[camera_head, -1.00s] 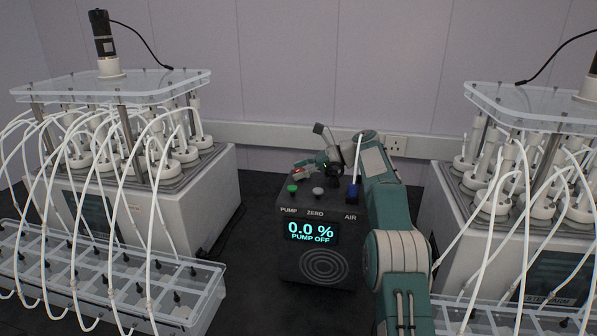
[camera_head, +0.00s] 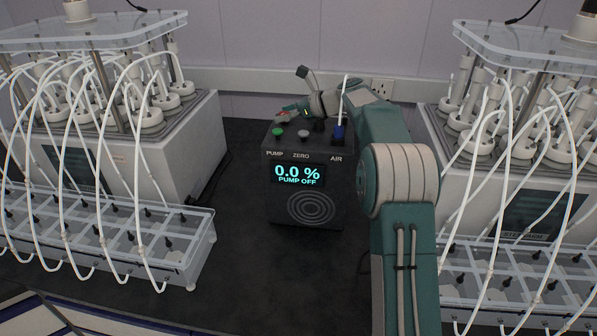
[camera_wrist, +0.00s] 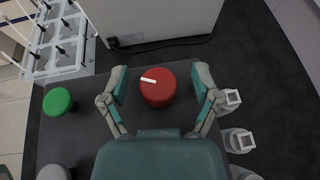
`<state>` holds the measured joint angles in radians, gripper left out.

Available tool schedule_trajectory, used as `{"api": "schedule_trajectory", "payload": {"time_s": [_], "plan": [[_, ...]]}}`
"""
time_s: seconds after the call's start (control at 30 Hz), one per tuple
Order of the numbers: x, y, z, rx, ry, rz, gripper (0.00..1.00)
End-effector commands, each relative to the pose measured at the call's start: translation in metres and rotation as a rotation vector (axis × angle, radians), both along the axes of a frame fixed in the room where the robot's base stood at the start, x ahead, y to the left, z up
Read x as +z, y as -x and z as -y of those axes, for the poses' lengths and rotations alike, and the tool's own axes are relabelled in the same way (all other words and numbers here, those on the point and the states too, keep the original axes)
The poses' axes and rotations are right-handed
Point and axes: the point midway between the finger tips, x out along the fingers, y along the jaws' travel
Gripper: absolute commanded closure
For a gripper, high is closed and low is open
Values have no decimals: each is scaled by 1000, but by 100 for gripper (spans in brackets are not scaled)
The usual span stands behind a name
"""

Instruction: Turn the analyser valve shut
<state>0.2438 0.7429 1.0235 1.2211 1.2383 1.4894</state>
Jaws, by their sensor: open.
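The dark analyser box (camera_head: 303,209) stands on the bench, its display reading 0.0 % and PUMP OFF. The round red valve knob (camera_wrist: 158,88) is on its top and carries a white mark toward its upper left in the wrist view. In the head view only a small bit of red (camera_head: 283,117) shows, mostly hidden by my gripper. My gripper (camera_wrist: 161,76) is open, with one finger on each side of the knob and a visible gap on both sides. My gripper is also over the back of the box in the head view (camera_head: 291,109).
A green button (camera_wrist: 57,102) and a grey button (camera_wrist: 53,172) are on the box top near the knob. A blue fitting (camera_head: 338,132) with a white tube stands at its right. Tubed reactors (camera_head: 150,160) flank the box. Dark bench (camera_head: 240,270) in front is clear.

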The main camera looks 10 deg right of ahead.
Motion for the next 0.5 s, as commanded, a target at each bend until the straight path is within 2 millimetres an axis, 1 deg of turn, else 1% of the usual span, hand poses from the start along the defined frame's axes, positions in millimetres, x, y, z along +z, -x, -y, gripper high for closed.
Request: {"api": "schedule_trajectory", "payload": {"time_s": [0.13, 0.2, 0.5], "plan": [[0, 2, 0, -90, 0, -2, 20], [6, 7, 11, -98, 2, 1, 20], [25, 35, 50, -96, 3, 0, 20]]}}
